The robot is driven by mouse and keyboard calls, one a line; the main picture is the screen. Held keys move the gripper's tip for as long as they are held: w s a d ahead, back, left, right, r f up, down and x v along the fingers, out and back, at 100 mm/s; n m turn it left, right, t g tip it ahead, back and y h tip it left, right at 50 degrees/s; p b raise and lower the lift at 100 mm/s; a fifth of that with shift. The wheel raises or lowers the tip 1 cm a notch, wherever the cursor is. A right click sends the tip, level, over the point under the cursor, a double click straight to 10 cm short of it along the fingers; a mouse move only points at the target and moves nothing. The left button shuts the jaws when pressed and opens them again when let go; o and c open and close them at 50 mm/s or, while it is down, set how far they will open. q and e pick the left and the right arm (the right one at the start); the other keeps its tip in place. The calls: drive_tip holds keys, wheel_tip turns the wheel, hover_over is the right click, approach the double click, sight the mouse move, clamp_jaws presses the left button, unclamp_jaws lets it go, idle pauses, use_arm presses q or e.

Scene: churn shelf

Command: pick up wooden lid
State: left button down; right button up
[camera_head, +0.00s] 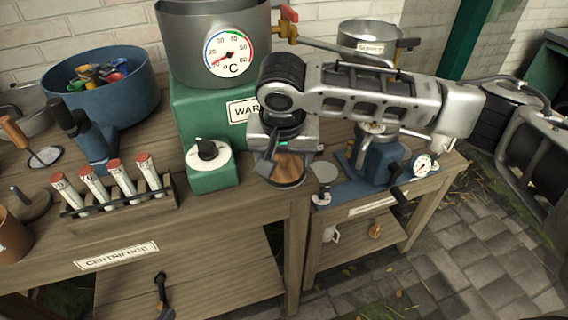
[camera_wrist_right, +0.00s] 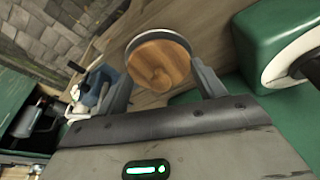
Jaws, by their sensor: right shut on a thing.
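The wooden lid (camera_wrist_right: 160,64) is a round brown disc with a grey metal rim and a small wooden knob. It sits between the two fingers of my right gripper (camera_wrist_right: 163,80), which is shut on it. In the head view the lid (camera_head: 290,166) shows as a brown patch under my right gripper (camera_head: 282,172), partly hidden by the gripper. The gripper is in front of the green heater base, near the front edge of the bench. My left gripper is not in view.
A grey pot with a temperature dial (camera_head: 231,53) stands on the green heater (camera_head: 203,110). A green knob box (camera_head: 211,168) is just left of my gripper. A tube rack (camera_head: 119,197) and blue centrifuge bowl (camera_head: 104,95) stand further left. A blue churn device (camera_head: 381,160) stands right.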

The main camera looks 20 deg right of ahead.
sight(282, 156)
drive_tip(key=shift+r, duration=0.55)
drive_tip(key=v, duration=0.2)
drive_tip(key=shift+w+a+r, duration=0.1)
drive_tip(key=shift+r, duration=0.35)
drive_tip(key=s+a+r+p, duration=0.2)
drive_tip(key=s+a+r, duration=0.6)
drive_tip(key=s, duration=0.3)
drive_tip(key=shift+r, duration=0.6)
